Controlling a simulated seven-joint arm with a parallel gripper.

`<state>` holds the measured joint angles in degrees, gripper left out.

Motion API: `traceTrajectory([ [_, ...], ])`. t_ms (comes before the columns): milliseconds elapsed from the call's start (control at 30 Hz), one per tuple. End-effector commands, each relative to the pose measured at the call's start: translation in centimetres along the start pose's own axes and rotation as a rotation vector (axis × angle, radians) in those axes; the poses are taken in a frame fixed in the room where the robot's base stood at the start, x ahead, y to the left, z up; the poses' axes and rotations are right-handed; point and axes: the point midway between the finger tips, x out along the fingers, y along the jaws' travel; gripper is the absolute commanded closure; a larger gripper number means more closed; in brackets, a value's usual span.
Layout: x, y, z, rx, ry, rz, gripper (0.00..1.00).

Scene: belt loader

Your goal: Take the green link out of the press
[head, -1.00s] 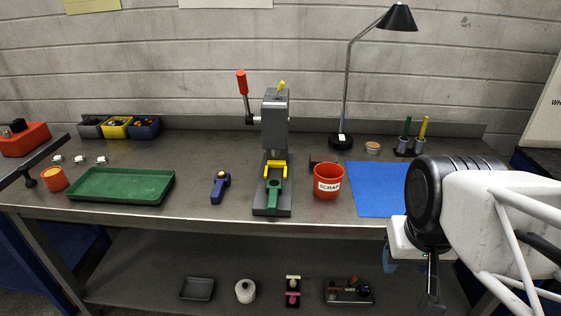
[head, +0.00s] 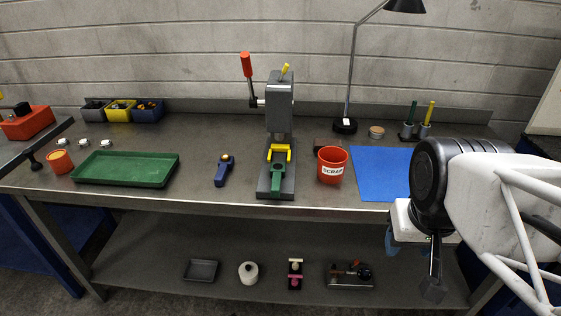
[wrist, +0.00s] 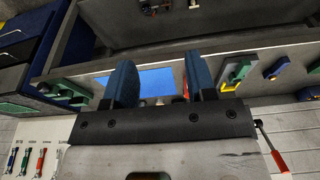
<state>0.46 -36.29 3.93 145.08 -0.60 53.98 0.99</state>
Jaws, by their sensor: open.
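The press (head: 279,112) stands upright at the middle of the bench, with a red-knobbed lever (head: 247,66) raised at its left. The green link (head: 277,178) sits low at the front of the press, just below a yellow bracket (head: 281,152). My gripper (head: 412,262) is at the right, in front of the bench edge, well away from the press. In the wrist view the two blue fingers of my gripper (wrist: 158,85) are apart with nothing between them. The press region also shows there, with a green part (wrist: 238,72) at the right.
A red scrap bucket (head: 332,165) stands just right of the press, beside a blue mat (head: 382,172). A blue-handled tool (head: 223,172) and a green tray (head: 125,169) lie to the left. A lamp (head: 345,125) stands behind. The lower shelf (head: 220,295) holds several small items.

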Motion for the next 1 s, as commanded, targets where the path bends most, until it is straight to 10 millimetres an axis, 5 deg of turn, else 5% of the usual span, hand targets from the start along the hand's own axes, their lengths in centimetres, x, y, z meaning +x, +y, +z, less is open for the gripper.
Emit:
traceTrajectory([
  [133, 0.0, 0.0, 0.0, 0.000, 0.000, 0.000, 0.40],
  [567, 0.5, -0.7, -1.0, -0.013, 0.023, -0.018, 0.40],
  [767, 2.3, -3.3, -4.4, -0.048, 0.107, -0.080, 0.40],
  [1000, 5.7, -8.6, -10.4, -0.086, 0.276, -0.176, 0.40],
])
